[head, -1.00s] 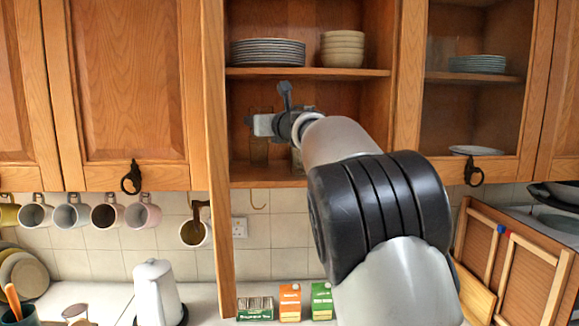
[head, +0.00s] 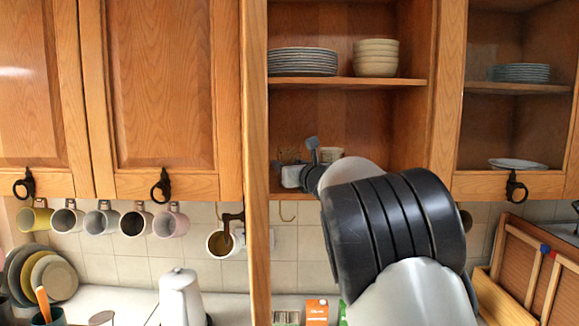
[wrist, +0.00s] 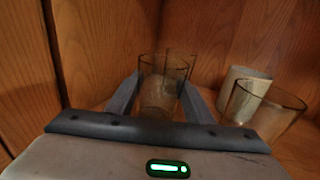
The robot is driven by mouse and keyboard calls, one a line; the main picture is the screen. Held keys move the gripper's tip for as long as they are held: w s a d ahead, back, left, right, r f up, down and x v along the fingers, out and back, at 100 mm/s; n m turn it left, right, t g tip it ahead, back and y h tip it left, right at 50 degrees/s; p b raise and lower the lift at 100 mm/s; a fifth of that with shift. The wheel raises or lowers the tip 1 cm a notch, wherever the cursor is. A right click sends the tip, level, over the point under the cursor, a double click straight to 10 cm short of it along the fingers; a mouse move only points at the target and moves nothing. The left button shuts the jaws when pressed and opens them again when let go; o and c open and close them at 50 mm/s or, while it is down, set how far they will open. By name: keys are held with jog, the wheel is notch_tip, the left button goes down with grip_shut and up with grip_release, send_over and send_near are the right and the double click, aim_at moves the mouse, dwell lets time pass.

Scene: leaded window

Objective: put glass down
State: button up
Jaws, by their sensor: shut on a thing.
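A clear brownish glass (wrist: 158,97) stands between the two fingers of my gripper (wrist: 162,82) in the wrist view. My gripper is shut on it, one finger against each side. In the head view my gripper (head: 292,176) is low inside the open middle cabinet (head: 350,125), close to its bottom board. The held glass is hard to make out there. A second clear glass (wrist: 183,58) shows partly behind the held one. Whether the held glass touches the board is hidden by my gripper.
Another clear glass (wrist: 264,112) and a pale cup (wrist: 240,88) stand to the right of my gripper. Wooden cabinet walls are close at left and behind. Above, a shelf (head: 400,84) holds stacked plates (head: 303,61) and bowls (head: 376,57). An open door edge (head: 257,150) stands at left.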

jog(key=o, duration=1.3)
jog(key=shift+s, duration=0.15)
jog(key=s+d+f+m+g+h+b, duration=0.1)
jog(key=s+d+f+m+h+b, duration=0.2)
jog(key=s+d+m, duration=0.7)
jog(key=s+d+f+m+g+h+b, duration=0.15)
jog(key=s+d+m+h, duration=0.25)
jog(key=s+d+m, duration=0.7)
jog(key=s+a+f+m+g, duration=0.1)
jog(key=s+f+m+g, duration=0.1)
jog(key=s+f+m, duration=0.4)
jog(key=s+a+f+m+g, duration=0.2)
jog(key=s+f+m, duration=0.5)
jog(key=s, duration=0.8)
jog(key=s+a+f+m+g, duration=0.2)
jog(key=s+f+m+g, duration=0.2)
jog(key=s, duration=0.6)
notch_tip(320, 180, down, 2)
jog(key=shift+s+f+m+g, duration=0.1)
jog(key=shift+f+m+g, duration=0.05)
jog(key=shift+m, duration=0.5)
jog(key=shift+s+f+m+g, duration=0.1)
jog(key=shift+m, duration=0.55)
